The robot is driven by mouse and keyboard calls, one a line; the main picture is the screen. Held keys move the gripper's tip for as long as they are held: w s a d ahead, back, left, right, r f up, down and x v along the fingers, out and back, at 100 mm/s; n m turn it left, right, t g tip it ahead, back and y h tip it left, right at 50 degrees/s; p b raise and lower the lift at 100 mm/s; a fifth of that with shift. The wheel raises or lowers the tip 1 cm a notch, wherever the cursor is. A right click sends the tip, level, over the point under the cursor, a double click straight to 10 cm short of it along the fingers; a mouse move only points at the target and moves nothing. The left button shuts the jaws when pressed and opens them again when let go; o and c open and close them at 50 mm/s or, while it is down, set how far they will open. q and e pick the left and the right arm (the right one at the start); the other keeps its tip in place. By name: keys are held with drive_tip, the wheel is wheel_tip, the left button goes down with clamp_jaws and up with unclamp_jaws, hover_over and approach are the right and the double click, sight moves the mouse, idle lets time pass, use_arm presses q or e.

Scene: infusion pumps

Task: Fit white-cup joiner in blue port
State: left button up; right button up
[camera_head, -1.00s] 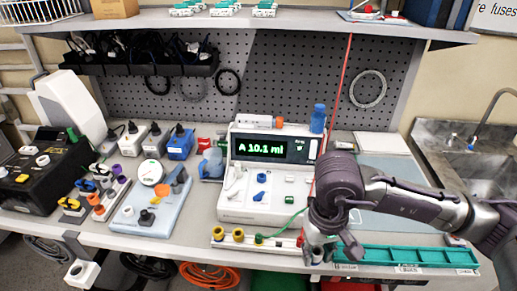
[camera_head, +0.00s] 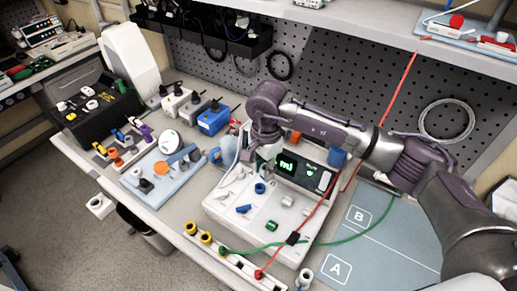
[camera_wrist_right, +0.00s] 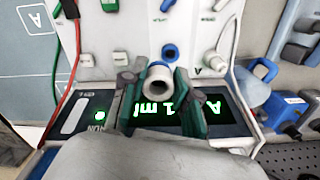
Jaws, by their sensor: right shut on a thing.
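The infusion pump (camera_head: 225,215) stands on the bench, its display partly hidden by my right gripper. The blue port (camera_head: 260,188) is a round ring on the pump's front panel; it also shows in the right wrist view (camera_wrist_right: 170,52). My right gripper (camera_head: 266,160) is over the display. In the right wrist view its green-padded fingers (camera_wrist_right: 160,100) are shut on the white-cup joiner (camera_wrist_right: 158,80), whose round open end faces the camera. The joiner appears just beside the blue port, apart from it in that picture; the depth gap is unclear. My left gripper is not in view.
A blue lever-like part (camera_head: 244,209) and a green one (camera_head: 271,226) sit on the panel. A red line and a green tube (camera_head: 330,243) run across the pump's right side. A rail with yellow connectors (camera_head: 205,238) lies in front. The blue-grey mat (camera_head: 385,235) is mostly bare.

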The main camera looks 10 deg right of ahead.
drive_tip(key=f, duration=0.1)
drive_tip(key=w+f+m+b, duration=0.1)
drive_tip(key=a+f+m, duration=0.1)
drive_tip(key=f, duration=0.1)
drive_tip(key=shift+w+a+f, duration=0.1)
drive_tip(key=shift+w, duration=0.3)
drive_tip(key=shift+f+b, duration=0.2)
drive_tip(key=shift+b, duration=0.1)
use_arm(q)
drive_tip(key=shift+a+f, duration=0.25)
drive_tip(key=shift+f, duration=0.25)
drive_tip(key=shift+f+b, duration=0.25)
drive_tip(key=shift+b, duration=0.1)
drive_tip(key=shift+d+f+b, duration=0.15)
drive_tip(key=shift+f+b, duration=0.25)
use_arm(e)
drive_tip(key=shift+f, duration=0.1)
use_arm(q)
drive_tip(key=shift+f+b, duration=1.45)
use_arm(e)
drive_tip(key=shift+f, duration=1.05)
